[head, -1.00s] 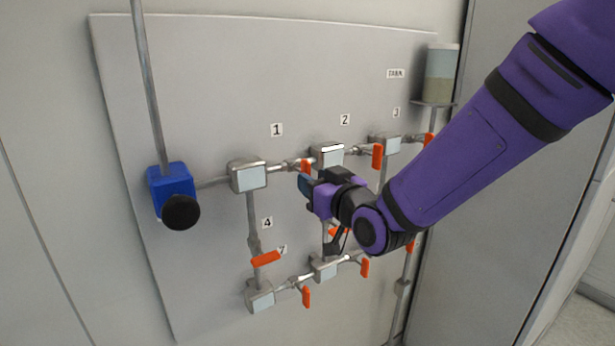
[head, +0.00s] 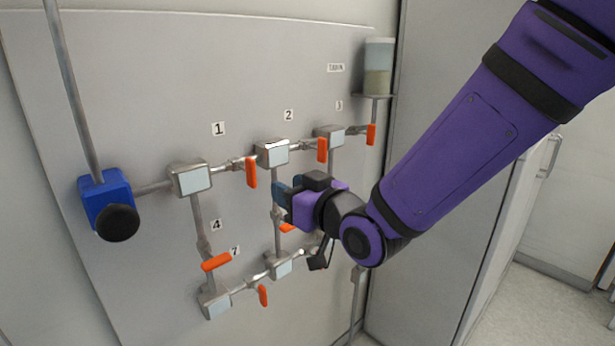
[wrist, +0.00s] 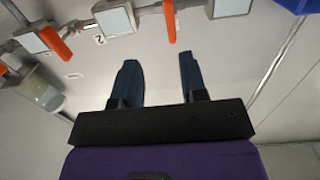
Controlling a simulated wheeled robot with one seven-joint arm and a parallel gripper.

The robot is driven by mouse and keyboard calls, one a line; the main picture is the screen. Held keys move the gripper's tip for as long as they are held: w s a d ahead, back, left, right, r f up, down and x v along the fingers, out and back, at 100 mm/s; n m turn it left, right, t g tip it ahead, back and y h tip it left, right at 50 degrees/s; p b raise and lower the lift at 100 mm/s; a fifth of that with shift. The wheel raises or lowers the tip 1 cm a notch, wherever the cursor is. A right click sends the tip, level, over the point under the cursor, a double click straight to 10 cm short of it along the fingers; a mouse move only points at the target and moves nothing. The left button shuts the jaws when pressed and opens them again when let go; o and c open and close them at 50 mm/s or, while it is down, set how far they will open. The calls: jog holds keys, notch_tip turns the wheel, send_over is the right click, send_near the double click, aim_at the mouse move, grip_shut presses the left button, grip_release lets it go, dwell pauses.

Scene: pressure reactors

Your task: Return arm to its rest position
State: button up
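My purple arm (head: 455,150) reaches in from the upper right in the head view, bent at its wrist. My gripper (head: 281,192) is in front of the middle of the pipe panel, below the box by label 2, and hides part of the piping there. In the wrist view its two dark blue fingers (wrist: 158,62) stand apart with nothing between them, so it is open. No contact with a valve handle is visible in the wrist view.
A grey panel (head: 150,80) carries pipes, metal boxes (head: 190,179) and orange handles (head: 251,172). A blue block with a black knob (head: 118,222) is at left. A tank (head: 379,68) sits on a shelf at upper right. Floor (head: 545,300) shows at right.

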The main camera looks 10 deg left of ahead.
jog(key=d+r+m+g+h, duration=0.1)
jog(key=d+r+m+h, duration=0.3)
jog(key=d, duration=0.8)
jog(key=d+r+h, duration=0.1)
jog(key=d+h, duration=0.4)
jog(key=d, duration=0.6)
jog(key=s+d+m+g+h, duration=0.4)
jog(key=s+d+m+g, duration=0.1)
jog(key=s+d, duration=1.1)
jog(key=s, duration=0.3)
jog(key=shift+d+r+m, duration=0.25)
jog(key=shift+d+m, duration=0.05)
jog(key=shift+d, duration=0.05)
jog(key=shift+s, duration=0.1)
